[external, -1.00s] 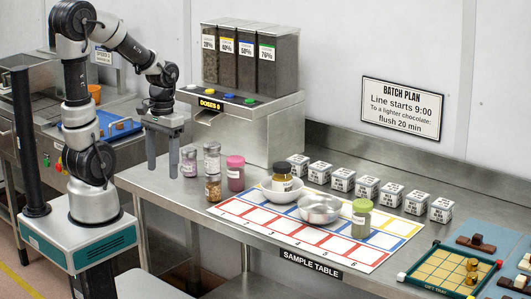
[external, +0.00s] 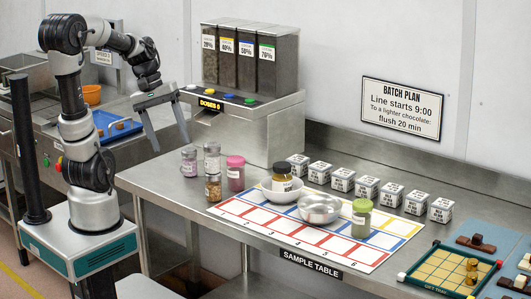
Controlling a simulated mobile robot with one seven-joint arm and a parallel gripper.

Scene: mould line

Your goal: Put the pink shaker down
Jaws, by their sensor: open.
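The pink shaker (external: 235,174) stands upright on the steel table, just left of the sample mat (external: 228,212). My gripper (external: 171,148) is open and empty. It is raised at the table's left end, left of the pink shaker and apart from it, with its fingers pointing down and tilted.
Close to the pink shaker stand a purple-capped jar (external: 189,162), a grey-capped jar (external: 212,157) and an amber jar (external: 213,187). The doser (external: 245,128) stands behind them. Bare table lies at the front left.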

